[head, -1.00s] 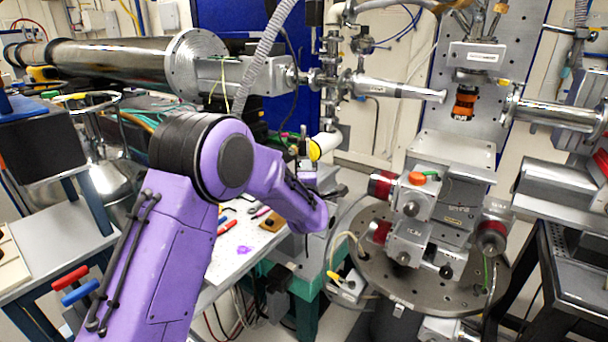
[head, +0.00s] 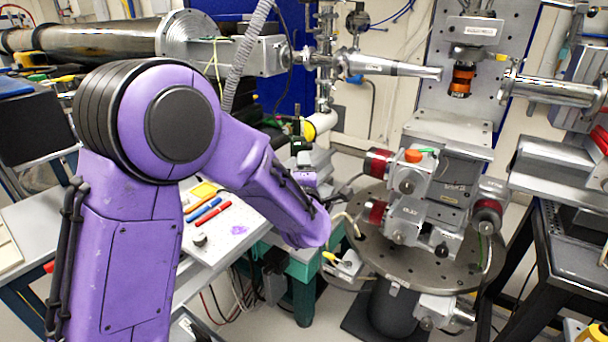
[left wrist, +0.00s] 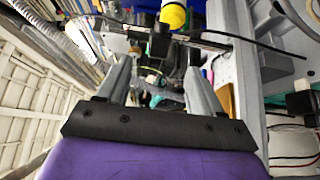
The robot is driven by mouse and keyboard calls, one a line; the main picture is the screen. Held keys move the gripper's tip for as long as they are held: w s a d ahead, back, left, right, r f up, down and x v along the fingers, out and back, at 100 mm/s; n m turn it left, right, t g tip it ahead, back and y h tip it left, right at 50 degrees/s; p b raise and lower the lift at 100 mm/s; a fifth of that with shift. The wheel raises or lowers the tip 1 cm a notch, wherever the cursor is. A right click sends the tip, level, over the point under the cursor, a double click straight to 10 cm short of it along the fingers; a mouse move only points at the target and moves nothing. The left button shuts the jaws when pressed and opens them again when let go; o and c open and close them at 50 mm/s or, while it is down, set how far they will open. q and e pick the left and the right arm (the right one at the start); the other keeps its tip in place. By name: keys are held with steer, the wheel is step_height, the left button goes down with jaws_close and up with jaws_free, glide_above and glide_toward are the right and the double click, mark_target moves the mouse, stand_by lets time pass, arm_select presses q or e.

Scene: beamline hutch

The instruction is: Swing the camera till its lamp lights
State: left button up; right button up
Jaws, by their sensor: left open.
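My left gripper (left wrist: 157,66) is open in the left wrist view, with nothing between its grey fingers. A small upright black part (left wrist: 159,42) stands ahead, near the gap between the fingertips, with a yellow round end (left wrist: 173,15) beside it. They also show in the head view as the black part (head: 309,130) and the yellow end (head: 322,122). I cannot tell contact. A black and orange lens-like body (head: 461,80) hangs below a grey box at the upper right. I cannot tell surely which is the camera, and I make out no lit lamp. My right gripper is out of view.
A round drilled plate (head: 425,262) carries motor stages (head: 410,180) at the right. Metal beam pipes (head: 100,50) cross the top left. A white bench top (head: 228,250) with coloured tools lies beyond my left arm. Open floor shows at the lower middle.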

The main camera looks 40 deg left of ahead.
mark_target(302, 146)
arm_select(q)
steer(key=shift+r, duration=0.1)
steer(key=shift+c, duration=1.2)
steer(key=shift+n+g+y, duration=0.3)
steer(key=shift+n+y, duration=0.3)
steer(key=shift+n, duration=0.2)
steer(key=a+r+p, duration=0.2)
steer(key=r, duration=0.1)
steer(key=a+r+p, duration=0.1)
steer(key=r, duration=0.1)
steer(key=shift+a+r, duration=0.1)
steer(key=c, duration=1)
steer(key=a+r+p, duration=0.2)
steer(key=a+r, duration=0.2)
steer(key=a, duration=0.1)
steer(key=shift+w+r+n+g+y, duration=0.3)
steer(key=shift+w+r+g, duration=0.1)
steer(key=shift+w, duration=0.05)
steer(key=w+a+r+m+g+h+p, duration=0.1)
steer(key=a+r+m+g+h+p, duration=0.2)
steer(key=a+m+h, duration=0.65)
steer(key=s+d+f+m+g+h, duration=0.25)
steer(key=s+m+h, duration=0.2)
steer(key=m, duration=0.65)
steer(key=w+d+r+p+x, duration=0.1)
steer(key=d+p+x, duration=0.1)
steer(key=x, duration=1)
steer(key=shift+d+p, duration=0.2)
steer(key=shift+p, duration=0.55)
